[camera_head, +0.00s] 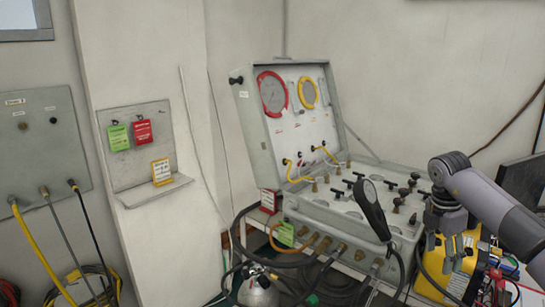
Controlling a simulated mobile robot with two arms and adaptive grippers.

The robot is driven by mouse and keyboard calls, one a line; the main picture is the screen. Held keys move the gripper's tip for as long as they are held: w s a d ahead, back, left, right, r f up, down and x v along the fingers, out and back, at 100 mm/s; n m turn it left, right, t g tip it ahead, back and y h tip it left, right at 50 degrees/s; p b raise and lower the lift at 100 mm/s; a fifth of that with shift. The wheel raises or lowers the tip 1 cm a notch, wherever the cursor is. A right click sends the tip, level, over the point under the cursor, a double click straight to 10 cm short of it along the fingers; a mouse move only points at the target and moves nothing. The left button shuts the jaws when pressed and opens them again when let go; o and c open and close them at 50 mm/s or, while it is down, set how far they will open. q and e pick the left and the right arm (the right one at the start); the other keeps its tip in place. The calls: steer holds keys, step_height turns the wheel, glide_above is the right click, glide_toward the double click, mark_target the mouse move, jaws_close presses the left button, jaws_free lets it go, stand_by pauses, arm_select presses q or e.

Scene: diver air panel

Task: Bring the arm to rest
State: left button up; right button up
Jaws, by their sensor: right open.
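My right arm comes in from the right edge and bends down beside the air panel case. My right gripper (447,247) points downward, open, with nothing seen between its fingers. It is in front of a yellow unit (440,284) at the lower right; whether it touches that unit cannot be told. The air panel (297,125) is an open grey case with a red-rimmed and a yellow-rimmed gauge in its upright lid. Several valve knobs and hose fittings line its base. My left gripper is not in view.
A dark handset-like object (371,209) stands up at the case's front right, left of my gripper. Hoses and a metal cylinder (258,291) crowd the space below the case. A dark screen-like box (523,178) is behind my arm. A wall board (141,150) holds coloured tags.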

steer(key=a+f+m+t+y, duration=0.2)
steer(key=a+f+t+y, duration=0.85)
steer(key=a+f, duration=1.8)
steer(key=s+d+f+m+h, duration=0.3)
steer(key=s+d+f+m, duration=0.2)
steer(key=s+f, duration=0.55)
steer(key=s+d+f+m+h, duration=0.2)
steer(key=s+d+f+m, duration=0.4)
steer(key=f, duration=0.8)
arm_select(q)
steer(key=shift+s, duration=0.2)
arm_select(e)
steer(key=s+f+m+g+h, duration=0.1)
steer(key=s+f+g, duration=0.2)
steer(key=s, duration=0.9)
steer(key=s+f+m+g+h, duration=0.1)
steer(key=s+f+g, duration=0.2)
steer(key=s, duration=1)
steer(key=s+f+m+g+h, duration=0.1)
steer(key=s+f+m+g, duration=0.1)
steer(key=s+f, duration=0.5)
steer(key=s+g, duration=0.1)
steer(key=s, duration=0.5)
steer(key=shift+s+d+f, duration=0.15)
steer(key=shift+d, duration=0.2)
steer(key=shift+g+h, duration=0.25)
steer(key=shift+c, duration=0.5)
